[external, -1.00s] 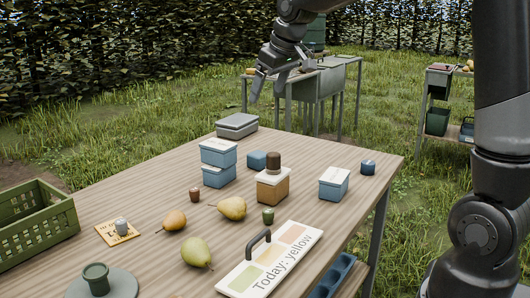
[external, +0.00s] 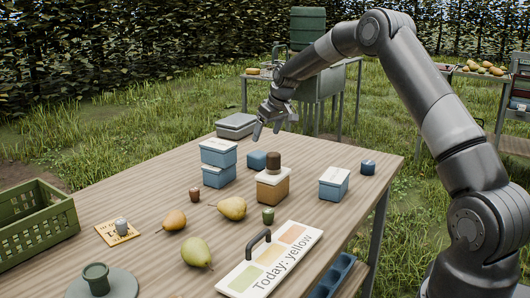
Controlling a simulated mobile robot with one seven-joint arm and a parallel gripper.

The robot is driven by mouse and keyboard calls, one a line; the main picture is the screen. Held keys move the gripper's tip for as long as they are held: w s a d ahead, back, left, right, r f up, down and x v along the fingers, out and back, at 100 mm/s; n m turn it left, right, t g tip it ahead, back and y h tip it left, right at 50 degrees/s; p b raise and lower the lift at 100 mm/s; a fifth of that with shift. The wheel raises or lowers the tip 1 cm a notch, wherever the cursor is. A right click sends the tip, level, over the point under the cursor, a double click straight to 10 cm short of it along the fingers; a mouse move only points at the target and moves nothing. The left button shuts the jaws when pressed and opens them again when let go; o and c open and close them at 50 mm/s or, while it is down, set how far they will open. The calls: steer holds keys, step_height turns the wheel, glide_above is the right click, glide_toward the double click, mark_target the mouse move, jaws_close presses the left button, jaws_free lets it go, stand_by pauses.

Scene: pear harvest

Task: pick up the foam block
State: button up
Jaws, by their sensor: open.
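A small plain blue block (external: 257,160), which looks like the foam block, sits on the wooden table (external: 150,178) towards its far side. It stands between a stack of two blue lidded boxes (external: 218,162) and an orange-brown box with a white lid (external: 272,186). My gripper (external: 267,132) is open and empty, with its fingers pointing down. In the picture it is just above the blue block and apart from it; its exact depth over the table is hard to tell.
A grey case (external: 236,125) lies behind the stack. Another blue box (external: 334,184) and a small blue cup (external: 368,167) are to the right. Pears (external: 232,208), a green crate (external: 36,228) and a handled sign (external: 270,262) are nearer.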

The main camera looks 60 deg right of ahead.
mark_target(260, 154)
steer(key=x, duration=1)
steer(key=shift+f, duration=0.4)
steer(key=c, duration=1.1)
steer(key=shift+o, duration=0.2)
steer(key=shift+r, duration=0.1)
